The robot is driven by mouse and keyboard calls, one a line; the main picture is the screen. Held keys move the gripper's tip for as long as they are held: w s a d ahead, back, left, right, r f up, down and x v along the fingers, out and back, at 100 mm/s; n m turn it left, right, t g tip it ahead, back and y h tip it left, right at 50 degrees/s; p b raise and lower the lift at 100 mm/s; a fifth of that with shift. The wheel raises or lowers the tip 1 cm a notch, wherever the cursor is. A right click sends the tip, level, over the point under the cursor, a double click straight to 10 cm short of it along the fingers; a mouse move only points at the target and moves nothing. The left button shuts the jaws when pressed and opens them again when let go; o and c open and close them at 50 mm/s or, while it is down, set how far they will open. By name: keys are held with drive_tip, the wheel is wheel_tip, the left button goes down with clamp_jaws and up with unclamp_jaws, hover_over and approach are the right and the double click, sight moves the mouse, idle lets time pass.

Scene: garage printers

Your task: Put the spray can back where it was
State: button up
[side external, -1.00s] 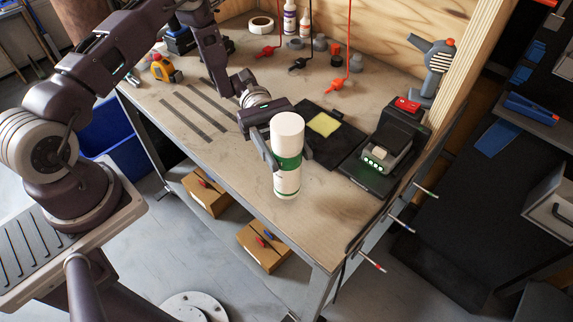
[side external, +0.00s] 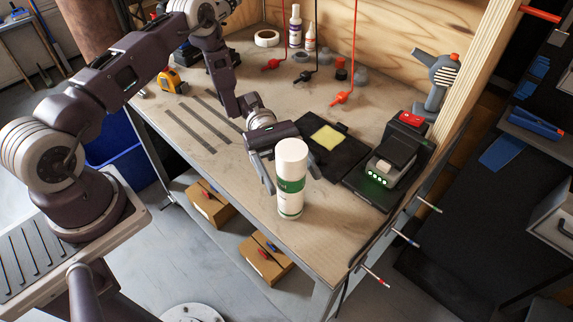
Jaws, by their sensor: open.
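The spray can (side external: 290,182) is white with a green band and a white cap. It stands upright near the front edge of the wooden workbench (side external: 225,175). My gripper (side external: 284,180) is open behind and around the can. One finger shows at the can's left side, apart from it. The other finger shows partly at the can's right, behind it. I cannot tell whether either finger touches the can.
A black mat with a yellow pad (side external: 327,137) lies behind the can. A charger with a battery (side external: 390,165) is to the right.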

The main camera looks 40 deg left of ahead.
drive_tip(key=v, duration=1.2)
drive_tip(key=s+d+r+m+t+y, duration=0.1)
drive_tip(key=s+r+m+y, duration=0.2)
drive_tip(key=r+y, duration=0.35)
drive_tip(key=s+d+r+m+t+y, duration=0.1)
drive_tip(key=s+r+m+y, duration=0.25)
drive_tip(key=r, duration=0.55)
drive_tip(key=s+a+r+m+t+y, duration=0.1)
drive_tip(key=s+r+m+t+y, duration=0.2)
drive_tip(key=s+t, duration=0.2)
drive_tip(key=s+a+r+m+t+y, duration=0.1)
drive_tip(key=s+r+m+t+y, duration=0.2)
drive_tip(key=s, duration=0.7)
drive_tip(key=m+t, duration=0.1)
drive_tip(key=t, duration=0.1)
drive_tip(key=shift+a+r+t+y, duration=0.2)
drive_tip(key=shift+a+t+y, duration=0.1)
